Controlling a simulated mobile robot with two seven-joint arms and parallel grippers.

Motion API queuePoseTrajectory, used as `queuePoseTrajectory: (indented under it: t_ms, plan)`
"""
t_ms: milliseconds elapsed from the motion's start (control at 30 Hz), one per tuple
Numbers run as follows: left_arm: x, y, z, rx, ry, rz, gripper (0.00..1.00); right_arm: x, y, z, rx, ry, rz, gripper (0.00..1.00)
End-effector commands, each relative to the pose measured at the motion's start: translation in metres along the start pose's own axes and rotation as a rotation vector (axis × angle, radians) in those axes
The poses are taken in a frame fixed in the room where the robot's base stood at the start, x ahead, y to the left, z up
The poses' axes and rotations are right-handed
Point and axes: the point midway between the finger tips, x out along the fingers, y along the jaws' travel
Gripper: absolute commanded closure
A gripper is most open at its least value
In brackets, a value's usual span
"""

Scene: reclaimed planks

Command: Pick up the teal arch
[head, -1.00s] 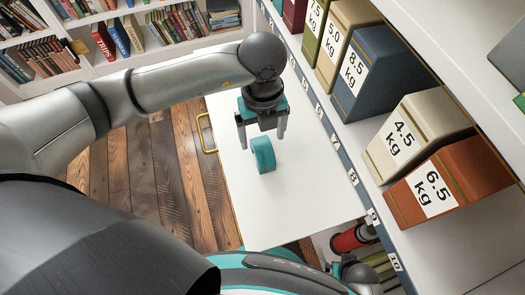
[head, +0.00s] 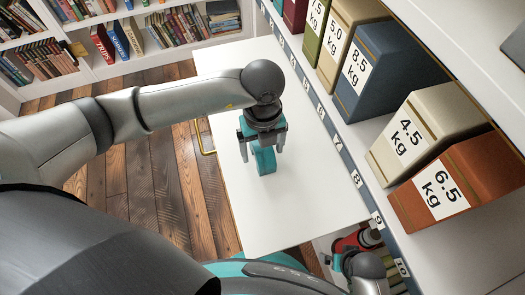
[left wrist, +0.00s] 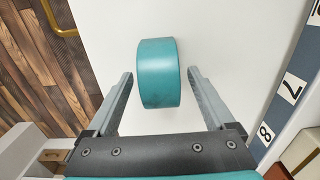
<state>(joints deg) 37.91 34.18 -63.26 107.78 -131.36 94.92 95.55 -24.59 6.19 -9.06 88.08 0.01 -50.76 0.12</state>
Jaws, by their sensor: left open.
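The teal arch (head: 264,162) stands on the white surface of a pulled-out board (head: 310,200), below my left gripper in the head view. Its top is partly hidden by the gripper there. In the left wrist view the teal arch (left wrist: 158,72) lies between and slightly beyond the two finger tips, with clear gaps on both sides. My left gripper (head: 262,150) is open and points down over the arch, and its fingers also show in the left wrist view (left wrist: 159,75). My right gripper does not show clearly.
A shelf at right holds weight-labelled boxes, including a blue box (head: 378,75), a cream box (head: 415,135) and an orange box (head: 445,190). A brass handle (head: 203,136) is on the board's left edge. Bookshelves (head: 110,60) stand behind. The board around the arch is clear.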

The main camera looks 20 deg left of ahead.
Motion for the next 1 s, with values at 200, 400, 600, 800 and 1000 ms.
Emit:
queuePoseTrajectory:
  t_ms: [200, 400, 600, 800, 1000]
  plan:
    - [-0.0002, 0.0000, -0.0002, 0.000, 0.000, 0.000, 0.19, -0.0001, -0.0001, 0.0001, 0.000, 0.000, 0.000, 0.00]
    - [-0.0003, 0.0000, -0.0001, 0.000, 0.000, 0.000, 0.42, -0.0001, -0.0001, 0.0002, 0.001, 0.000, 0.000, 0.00]
    - [-0.0003, 0.0000, -0.0001, 0.000, 0.000, 0.000, 0.64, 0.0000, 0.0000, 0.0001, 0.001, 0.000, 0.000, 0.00]
    - [-0.0004, 0.0000, 0.0000, 0.000, 0.000, 0.000, 0.87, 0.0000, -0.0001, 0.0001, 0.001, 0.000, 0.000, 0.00]
    - [-0.0004, 0.0001, 0.0000, 0.000, 0.000, 0.000, 1.00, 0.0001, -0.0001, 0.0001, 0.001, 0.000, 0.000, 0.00]
